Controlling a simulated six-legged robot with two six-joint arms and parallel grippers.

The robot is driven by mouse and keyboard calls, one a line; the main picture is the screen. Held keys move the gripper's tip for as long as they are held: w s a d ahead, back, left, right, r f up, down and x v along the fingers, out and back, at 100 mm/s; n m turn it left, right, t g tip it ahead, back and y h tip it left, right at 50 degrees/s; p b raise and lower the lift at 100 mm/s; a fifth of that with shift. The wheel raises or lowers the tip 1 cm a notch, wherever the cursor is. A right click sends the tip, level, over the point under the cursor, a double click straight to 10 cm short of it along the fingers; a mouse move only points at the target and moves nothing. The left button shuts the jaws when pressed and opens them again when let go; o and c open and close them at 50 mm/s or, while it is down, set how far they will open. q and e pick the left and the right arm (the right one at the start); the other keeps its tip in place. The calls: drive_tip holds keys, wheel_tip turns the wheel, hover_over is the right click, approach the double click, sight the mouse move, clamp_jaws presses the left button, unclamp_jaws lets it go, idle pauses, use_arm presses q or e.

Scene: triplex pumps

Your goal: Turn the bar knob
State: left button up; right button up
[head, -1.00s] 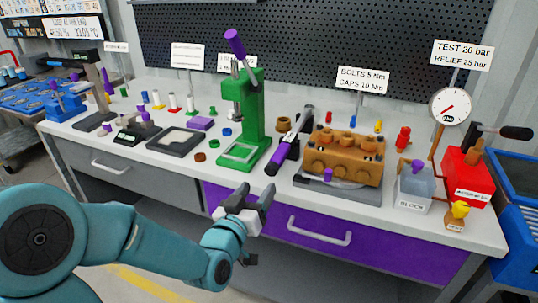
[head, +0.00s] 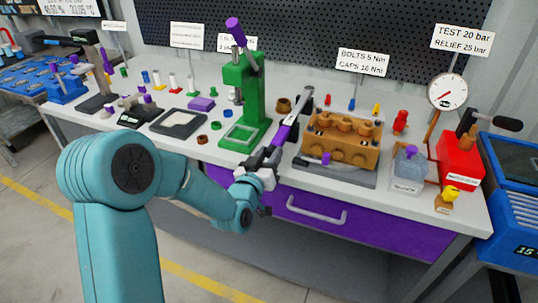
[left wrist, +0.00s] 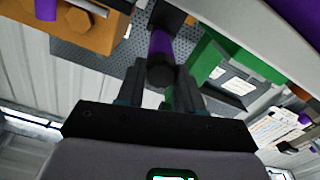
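A wrench-like tool (head: 292,118) with a black and silver body and a purple grip (head: 281,135) stands tilted on the bench between the green press and the orange pump block. My left gripper (head: 270,162) is at the tool's near end and hides part of it. In the left wrist view, my gripper's dark fingers (left wrist: 160,88) are apart, with the grip's dark round end (left wrist: 160,76) between or just beyond their tips; contact cannot be told. No part is marked as the bar knob. A yellow knob (head: 450,193) sits below the gauge. My right gripper is out of view.
The green press (head: 245,95) stands close left of the gripper and the orange pump block (head: 340,140) close right. A pressure gauge (head: 447,91) and red box (head: 461,160) are at the right. A purple drawer (head: 350,225) with a handle lies below the bench edge.

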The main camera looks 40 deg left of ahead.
use_arm(q)
drive_tip(key=c, duration=0.4)
drive_tip(key=shift+c, duration=0.2)
drive_tip(key=shift+f+m+b, duration=0.15)
drive_tip(key=shift+m+b, duration=0.45)
drive_tip(key=shift+b, duration=0.45)
drive_tip(key=shift+d+m+b, duration=0.2)
drive_tip(key=shift+m+b, duration=4.1)
drive_tip(key=shift+m, duration=2.8)
